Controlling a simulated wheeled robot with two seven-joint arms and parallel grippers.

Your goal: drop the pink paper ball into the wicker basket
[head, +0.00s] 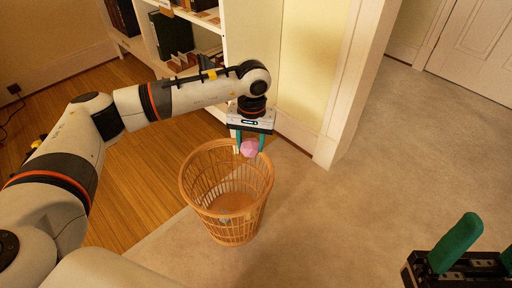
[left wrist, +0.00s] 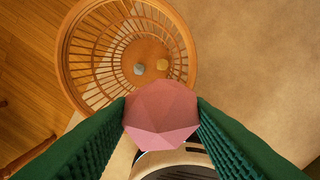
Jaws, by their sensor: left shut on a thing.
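The pink paper ball (head: 249,148) is a faceted ball held between the green fingers of my left gripper (head: 250,144). In the left wrist view the ball (left wrist: 160,118) is pinched between both fingers. The wicker basket (head: 188,184) stands upright and open on the floor below. In the head view the ball overlaps the basket's far right rim. In the left wrist view the basket (left wrist: 66,52) lies beyond the ball, toward the upper left, with a grey and a tan item at its bottom. My right gripper (head: 478,250) is at the lower right, its green fingers apart, with nothing seen between them.
A white bookshelf (head: 230,50) with books stands behind my left arm. A wall corner with white trim (head: 335,120) is right of the basket. Wood floor (head: 140,180) lies to the left and open beige carpet (head: 370,190) to the right. A white door (head: 480,50) is at the far right.

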